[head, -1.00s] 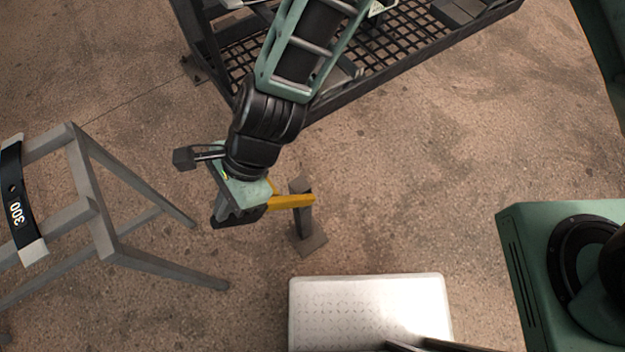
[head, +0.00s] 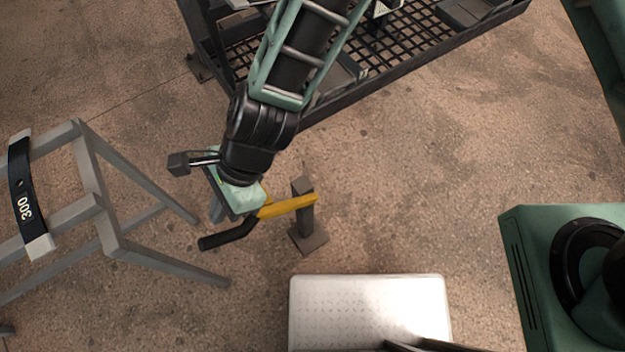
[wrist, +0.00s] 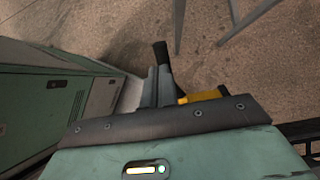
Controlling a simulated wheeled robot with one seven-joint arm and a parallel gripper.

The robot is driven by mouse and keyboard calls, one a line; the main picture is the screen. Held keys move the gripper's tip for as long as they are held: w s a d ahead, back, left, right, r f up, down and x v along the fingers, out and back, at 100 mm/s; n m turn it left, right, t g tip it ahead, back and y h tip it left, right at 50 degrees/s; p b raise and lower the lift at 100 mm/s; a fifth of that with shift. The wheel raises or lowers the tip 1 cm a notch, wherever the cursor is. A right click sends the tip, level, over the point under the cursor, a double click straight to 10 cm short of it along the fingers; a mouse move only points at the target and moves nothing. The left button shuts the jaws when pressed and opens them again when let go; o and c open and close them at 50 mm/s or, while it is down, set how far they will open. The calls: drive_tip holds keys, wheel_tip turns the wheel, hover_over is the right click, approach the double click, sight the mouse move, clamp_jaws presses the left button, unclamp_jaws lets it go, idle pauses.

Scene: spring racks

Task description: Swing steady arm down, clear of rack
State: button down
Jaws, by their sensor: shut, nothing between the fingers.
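The steady arm (head: 288,206) is a yellow bar on a short dark post (head: 305,215), with a bent black handle (head: 228,239) at its left end. The bar points left, toward the grey stand. My gripper (head: 216,210) is just behind the handle in the head view, shut and empty. Its green body hides part of the bar's left end. In the wrist view, the grey fingers (wrist: 157,87) are together, with the black handle (wrist: 161,53) beyond them and the yellow bar (wrist: 205,95) to their right. Whether the fingers touch the handle is unclear.
A grey rack (head: 95,180) with a black strap marked 300 (head: 24,200) stands at left. A dark mesh-decked frame (head: 400,45) is at the top. A pale dimpled plate (head: 368,305) lies at the bottom. The floor right of the post is open.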

drive_tip(key=shift+w+d, duration=0.7)
drive_tip(key=shift+d, duration=0.35)
drive_tip(key=shift+w+d, duration=0.65)
drive_tip(key=shift+d, duration=0.35)
